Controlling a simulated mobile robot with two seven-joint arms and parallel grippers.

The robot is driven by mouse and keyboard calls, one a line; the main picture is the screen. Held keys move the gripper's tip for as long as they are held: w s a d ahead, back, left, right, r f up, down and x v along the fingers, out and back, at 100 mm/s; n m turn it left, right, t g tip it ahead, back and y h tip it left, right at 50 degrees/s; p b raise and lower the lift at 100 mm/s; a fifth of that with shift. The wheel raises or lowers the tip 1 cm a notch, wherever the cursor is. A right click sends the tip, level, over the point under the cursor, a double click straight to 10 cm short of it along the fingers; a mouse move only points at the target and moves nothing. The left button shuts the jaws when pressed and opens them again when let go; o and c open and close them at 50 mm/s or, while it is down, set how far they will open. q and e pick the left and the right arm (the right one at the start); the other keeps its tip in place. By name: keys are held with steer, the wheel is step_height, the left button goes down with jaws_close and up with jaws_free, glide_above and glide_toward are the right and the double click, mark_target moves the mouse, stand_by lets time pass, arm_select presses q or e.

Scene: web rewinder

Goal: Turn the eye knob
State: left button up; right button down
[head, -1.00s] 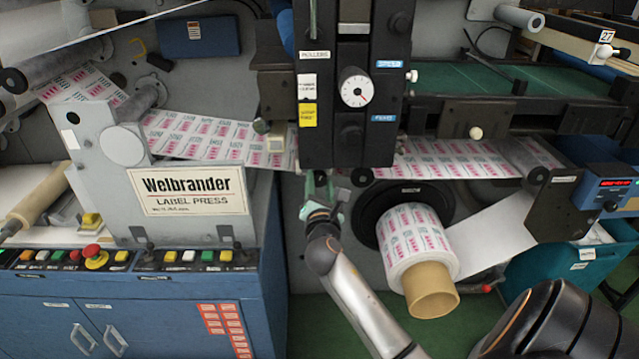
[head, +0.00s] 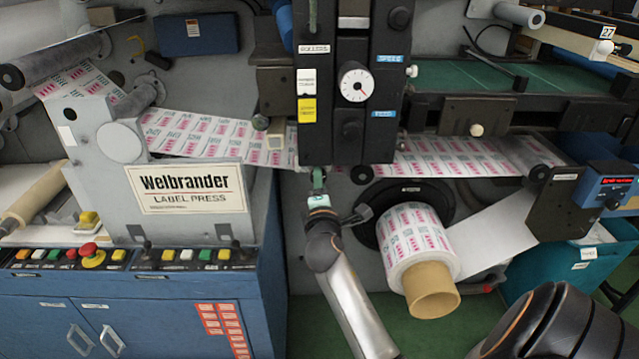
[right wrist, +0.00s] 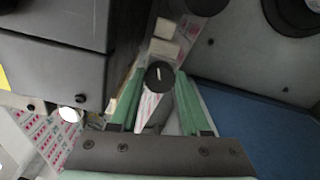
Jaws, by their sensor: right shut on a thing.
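The eye knob, a small round black knob with a white line (right wrist: 160,75), shows in the right wrist view between the tips of my right gripper's green fingers (right wrist: 159,82). The fingers are shut on its sides. The white line stands nearly upright in that view. In the head view my right gripper (head: 318,181) reaches up just below the black roller housing (head: 347,130), left of the label roll. The knob itself cannot be made out there. My left gripper is not in view.
The label roll (head: 418,240) on its cardboard core sits close to the right of my right gripper. The printed label web (head: 215,137) runs behind the black housing. The Welbrander press panel (head: 187,190) stands to the left, above a row of buttons.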

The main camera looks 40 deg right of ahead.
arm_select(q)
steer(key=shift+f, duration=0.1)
arm_select(e)
steer(key=shift+m, duration=0.6)
steer(key=shift+c, duration=1.9)
jaws_free()
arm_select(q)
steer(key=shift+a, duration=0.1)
